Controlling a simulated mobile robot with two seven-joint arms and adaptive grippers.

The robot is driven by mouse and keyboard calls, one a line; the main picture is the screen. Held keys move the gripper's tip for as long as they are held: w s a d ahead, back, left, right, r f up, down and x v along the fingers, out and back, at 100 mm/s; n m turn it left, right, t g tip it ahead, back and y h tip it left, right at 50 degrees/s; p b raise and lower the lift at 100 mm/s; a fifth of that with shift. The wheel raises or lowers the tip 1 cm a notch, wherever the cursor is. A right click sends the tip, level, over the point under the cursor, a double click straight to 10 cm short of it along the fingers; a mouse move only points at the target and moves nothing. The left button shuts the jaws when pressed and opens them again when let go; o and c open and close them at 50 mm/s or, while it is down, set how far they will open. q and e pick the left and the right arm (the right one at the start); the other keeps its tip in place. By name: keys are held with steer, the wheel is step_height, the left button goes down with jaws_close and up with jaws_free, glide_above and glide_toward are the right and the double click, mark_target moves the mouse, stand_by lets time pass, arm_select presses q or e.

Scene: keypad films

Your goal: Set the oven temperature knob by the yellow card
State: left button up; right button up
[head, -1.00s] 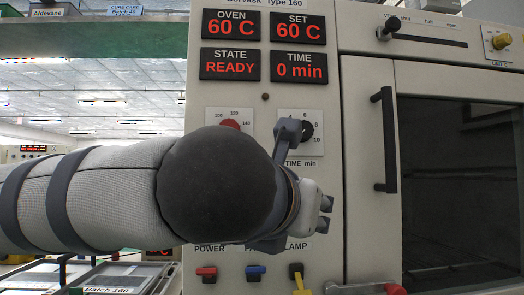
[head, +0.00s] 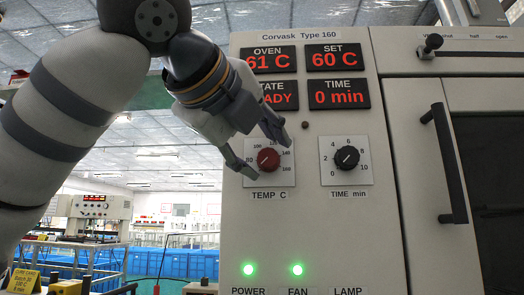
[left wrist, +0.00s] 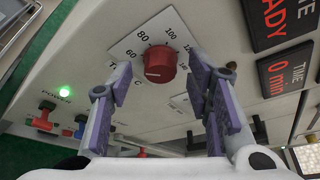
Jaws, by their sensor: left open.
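The red temperature knob (head: 268,160) sits on a white dial plate marked TEMP C. The SET display (head: 335,59) reads 60 C and the OVEN display (head: 270,60) reads 61 C. My left gripper (head: 270,157) is open, with one finger at the knob's upper right and one at its lower left. In the left wrist view the knob (left wrist: 160,63) shows between the open fingers (left wrist: 160,78), with a gap on each side. A yellow card (head: 22,281) stands at the bottom left; its small print seems to read Batch 30 and 100 C. My right gripper is out of view.
The black time knob (head: 346,158) is right of the temperature knob; the TIME display (head: 338,94) reads 0 min. Green POWER (head: 249,269) and FAN (head: 297,269) lights are lit. The oven door handle (head: 445,163) stands out on the right.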

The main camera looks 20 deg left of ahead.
arm_select(q)
steer(key=shift+w+f, duration=0.1)
steer(key=shift+w, duration=0.2)
jaws_close()
